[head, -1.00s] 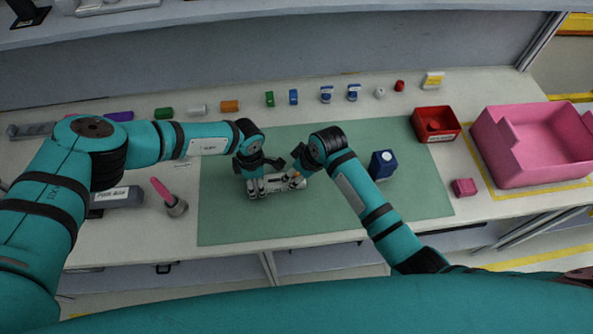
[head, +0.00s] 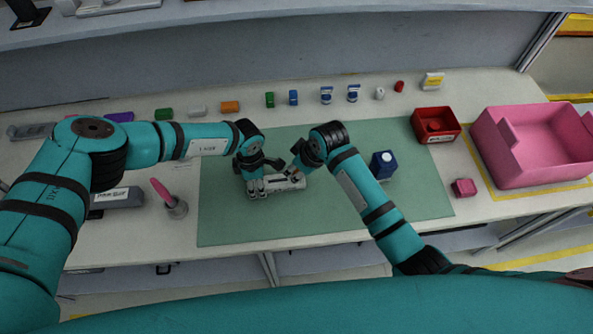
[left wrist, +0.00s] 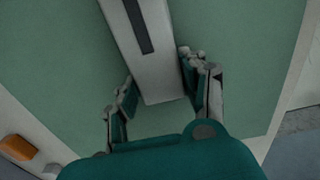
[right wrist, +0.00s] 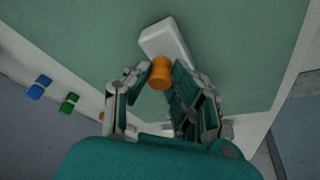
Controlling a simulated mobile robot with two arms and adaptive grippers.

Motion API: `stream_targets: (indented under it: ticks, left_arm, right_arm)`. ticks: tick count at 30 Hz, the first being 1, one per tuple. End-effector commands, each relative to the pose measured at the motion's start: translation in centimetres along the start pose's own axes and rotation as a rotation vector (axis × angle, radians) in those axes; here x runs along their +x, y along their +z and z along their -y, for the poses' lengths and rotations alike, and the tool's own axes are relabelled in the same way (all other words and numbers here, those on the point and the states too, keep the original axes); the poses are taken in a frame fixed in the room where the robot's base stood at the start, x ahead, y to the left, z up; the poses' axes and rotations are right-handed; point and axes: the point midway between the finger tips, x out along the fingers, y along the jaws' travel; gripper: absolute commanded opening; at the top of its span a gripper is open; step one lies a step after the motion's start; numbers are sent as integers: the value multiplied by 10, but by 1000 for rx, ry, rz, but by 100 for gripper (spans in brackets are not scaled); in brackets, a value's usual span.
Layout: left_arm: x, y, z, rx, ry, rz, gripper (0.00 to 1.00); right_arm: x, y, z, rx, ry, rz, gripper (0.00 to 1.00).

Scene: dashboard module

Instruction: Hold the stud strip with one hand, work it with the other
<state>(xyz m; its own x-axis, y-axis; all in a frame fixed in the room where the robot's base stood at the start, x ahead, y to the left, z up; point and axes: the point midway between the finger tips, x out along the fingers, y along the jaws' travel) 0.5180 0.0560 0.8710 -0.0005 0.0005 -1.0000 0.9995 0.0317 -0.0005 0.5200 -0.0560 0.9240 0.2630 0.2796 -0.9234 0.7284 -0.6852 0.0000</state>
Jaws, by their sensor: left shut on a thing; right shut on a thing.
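The stud strip (head: 284,183) is a pale, bar-shaped piece lying over the green mat. My left gripper (head: 257,188) is shut across its left part. In the left wrist view the strip (left wrist: 155,70) runs between the fingers, with a dark slot along its top. My right gripper (head: 293,173) is at the strip's right part. In the right wrist view it is shut on a small orange knob-like piece (right wrist: 161,73), with the strip's pale end (right wrist: 165,38) just beyond. I cannot tell whether the orange piece touches the strip.
The green mat (head: 330,215) is mostly clear. A blue box (head: 383,165) stands right of my right forearm. A red bin (head: 420,121), a small pink block (head: 464,188) and a large pink bin (head: 505,174) are further right.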

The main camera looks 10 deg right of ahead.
Motion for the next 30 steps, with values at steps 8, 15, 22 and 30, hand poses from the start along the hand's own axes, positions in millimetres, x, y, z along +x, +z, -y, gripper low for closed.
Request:
stream_targets:
  ticks: [8,15,22,30]
  left_arm:
    - [0,0,0,0,0,0,0]
    - [0,0,0,1,-1,0,0]
    - [1,1,2,4,-3,0,0]
    - [2,2,4,7,-6,0,65]
  right_arm:
    - [-21,-9,0,-1,0,-1,0]
    - [-37,-16,0,-2,0,-2,0]
    - [-42,-20,1,-2,0,-7,0]
    - [-43,-22,1,-2,0,-15,0]
